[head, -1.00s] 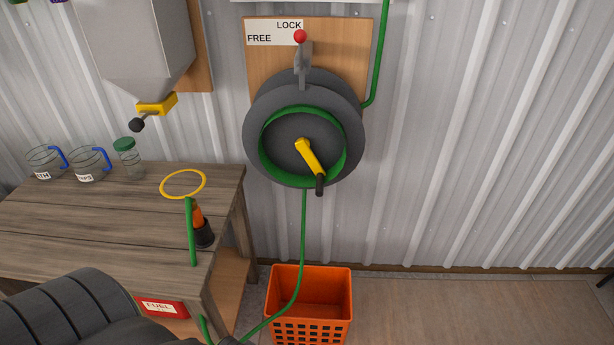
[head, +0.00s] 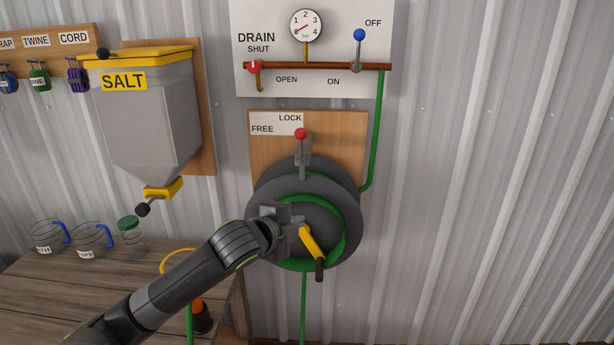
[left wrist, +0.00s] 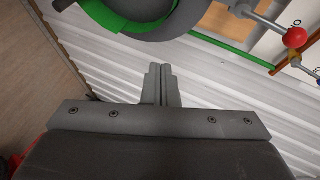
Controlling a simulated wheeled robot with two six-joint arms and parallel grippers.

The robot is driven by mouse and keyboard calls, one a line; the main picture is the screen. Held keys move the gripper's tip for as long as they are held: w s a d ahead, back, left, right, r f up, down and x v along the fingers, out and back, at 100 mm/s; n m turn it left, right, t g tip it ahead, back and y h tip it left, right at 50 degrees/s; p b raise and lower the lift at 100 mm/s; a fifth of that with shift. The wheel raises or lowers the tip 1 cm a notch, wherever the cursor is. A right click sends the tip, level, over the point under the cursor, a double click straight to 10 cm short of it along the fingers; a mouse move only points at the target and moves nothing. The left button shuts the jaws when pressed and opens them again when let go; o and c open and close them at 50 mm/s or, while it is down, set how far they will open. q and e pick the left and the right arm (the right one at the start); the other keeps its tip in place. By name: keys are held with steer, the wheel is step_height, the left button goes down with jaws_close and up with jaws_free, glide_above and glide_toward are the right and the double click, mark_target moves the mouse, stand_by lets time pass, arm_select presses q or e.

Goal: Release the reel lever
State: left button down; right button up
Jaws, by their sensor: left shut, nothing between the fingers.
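The reel lever (head: 302,160) stands upright above the hose reel (head: 352,205), its red knob (head: 300,133) just below the word LOCK. FREE is printed to the left on the label (head: 268,124). In the left wrist view the red knob (left wrist: 295,37) shows at the upper right and part of the reel (left wrist: 180,20) at the top. My left gripper (head: 294,214) is in front of the reel, below the lever and apart from it. Its fingers (left wrist: 159,72) are together and empty. It hides part of the reel's left face. My right gripper is not in view.
The yellow crank (head: 311,242) is close to the right of my left gripper. Above are a drain pipe (head: 330,66) with handles and a gauge. A salt hopper (head: 150,110) hangs at left over a workbench (head: 60,290). The wall at right is clear.

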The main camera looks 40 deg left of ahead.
mark_target(301, 148)
arm_select(q)
steer(key=w+a+r+m+t, duration=0.1)
steer(key=w+r+m, duration=0.1)
steer(key=r, duration=0.5)
steer(key=w+r+m+t, duration=0.1)
steer(key=w+r+m, duration=0.1)
steer(key=r, duration=0.5)
steer(key=shift+a+r+t+h, duration=0.25)
steer(key=shift+a+t+h, duration=0.05)
steer(key=shift+a+t, duration=0.1)
steer(key=w+a+p, duration=0.4)
steer(key=w+p, duration=0.2)
steer(key=w, duration=0.2)
steer(key=shift+w+f, duration=0.15)
steer(key=shift+w, duration=0.05)
steer(key=shift+w+d, duration=0.1)
steer(key=shift+s+a, duration=0.2)
steer(key=shift+a, duration=0.05)
